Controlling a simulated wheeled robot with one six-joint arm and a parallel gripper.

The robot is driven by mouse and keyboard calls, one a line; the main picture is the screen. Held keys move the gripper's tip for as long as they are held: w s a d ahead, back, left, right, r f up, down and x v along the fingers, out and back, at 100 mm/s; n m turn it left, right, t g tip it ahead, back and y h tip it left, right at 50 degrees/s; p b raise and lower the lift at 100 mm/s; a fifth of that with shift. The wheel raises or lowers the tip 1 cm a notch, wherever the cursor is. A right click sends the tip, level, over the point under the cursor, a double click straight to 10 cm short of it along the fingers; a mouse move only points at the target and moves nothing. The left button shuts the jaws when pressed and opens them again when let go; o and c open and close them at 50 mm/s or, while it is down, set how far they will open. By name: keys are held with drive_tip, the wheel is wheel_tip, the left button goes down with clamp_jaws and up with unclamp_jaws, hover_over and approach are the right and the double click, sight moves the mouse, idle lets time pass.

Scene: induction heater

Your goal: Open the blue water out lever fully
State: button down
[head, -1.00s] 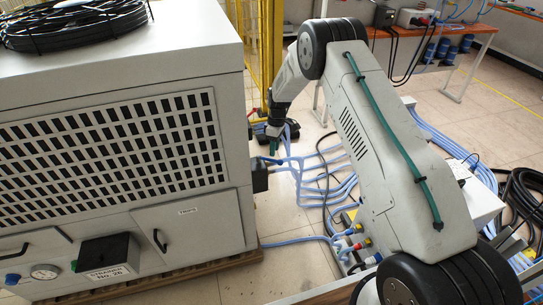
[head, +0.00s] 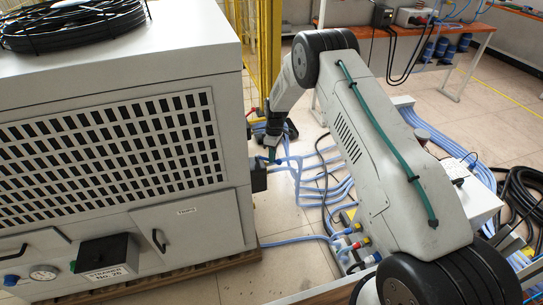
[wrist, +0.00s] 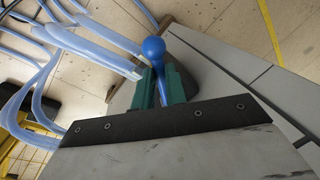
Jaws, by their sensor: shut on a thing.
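The blue lever with its round knob (wrist: 153,48) shows in the wrist view, at the side of the grey cabinet (wrist: 225,72). My gripper (wrist: 160,82) has two green fingers, one on each side of the lever's stem, closed on it just below the knob. The knob sticks out past the fingertips. In the head view my gripper (head: 272,154) is at the right side of the cabinet (head: 221,200), near the blue hoses. The lever is too small and covered to make out there.
Light blue hoses (wrist: 98,52) run close beside the lever. More hoses (head: 318,170) lie on the floor right of the cabinet. A yellow mesh fence (head: 262,50) stands behind. A workbench (head: 440,28) is at the back right.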

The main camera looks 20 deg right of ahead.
drive_tip(key=shift+w+d+r+n+h, duration=0.1)
drive_tip(key=shift+w+d+n+h, duration=0.1)
drive_tip(key=shift+w+n, duration=0.7)
drive_tip(key=shift+w+d+f+n+h, duration=0.15)
drive_tip(key=shift+w+n, duration=0.3)
drive_tip(key=shift+n, duration=1)
drive_tip(key=shift+w+d+r+n+h, duration=0.2)
drive_tip(key=shift+w+n, duration=0.45)
drive_tip(key=shift+n, duration=0.5)
drive_tip(key=shift+a, duration=0.15)
drive_tip(key=c, duration=1.4)
unclamp_jaws()
drive_tip(key=shift+c, duration=0.2)
wheel_tip(320, 180, up, 8)
drive_tip(key=w, duration=0.1)
drive_tip(key=shift+w+f, duration=0.25)
drive_tip(key=shift+w, duration=0.05)
